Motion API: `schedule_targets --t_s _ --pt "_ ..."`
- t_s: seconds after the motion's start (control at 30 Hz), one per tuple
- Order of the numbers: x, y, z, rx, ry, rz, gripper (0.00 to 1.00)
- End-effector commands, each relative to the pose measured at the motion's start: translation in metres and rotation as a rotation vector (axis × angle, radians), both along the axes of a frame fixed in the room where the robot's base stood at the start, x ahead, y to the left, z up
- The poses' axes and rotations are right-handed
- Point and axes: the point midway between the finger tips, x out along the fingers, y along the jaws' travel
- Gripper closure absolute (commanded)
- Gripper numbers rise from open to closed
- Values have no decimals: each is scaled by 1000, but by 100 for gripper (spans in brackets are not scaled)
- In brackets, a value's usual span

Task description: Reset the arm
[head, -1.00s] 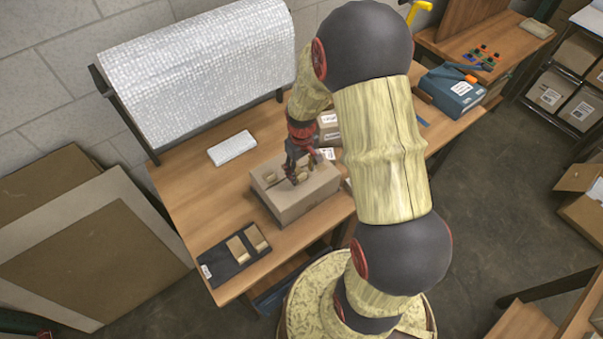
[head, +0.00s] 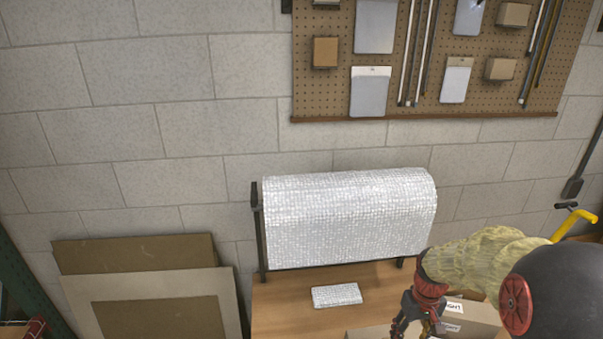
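My arm comes in from the lower right in the head view, with a pale yellow sleeve, a dark round joint and a red wrist. My gripper (head: 415,330) hangs down over the table at the bottom edge of the picture. Its fingertips are at or past that edge, so I cannot tell whether it is open or shut. A cardboard box (head: 372,333) shows only as a strip below and beside the gripper. Its contents are out of view.
A wooden table (head: 285,296) carries a bubble-wrap roll (head: 350,215) on a dark stand and a folded bubble-wrap piece (head: 337,295). A labelled box (head: 470,316) is behind my arm. Flat cardboard sheets (head: 150,300) lean left. A pegboard (head: 340,95) hangs on the wall.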

Motion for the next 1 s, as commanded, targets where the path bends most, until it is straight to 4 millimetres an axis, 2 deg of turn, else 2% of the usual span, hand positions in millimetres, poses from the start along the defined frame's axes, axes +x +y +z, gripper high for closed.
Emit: schedule_targets --t_s 0.1,0.2,0.43,0.7,0.83,1.0 --pt "-28 9 -6 16 56 -76 50" --pt "-49 21 12 10 47 -132 50" --pt "-84 56 43 -10 -40 -169 50" --pt "-133 103 66 -20 -244 -128 50" --pt "-151 121 70 -19 -359 -75 50" --pt "-159 137 81 -10 -482 -18 50"
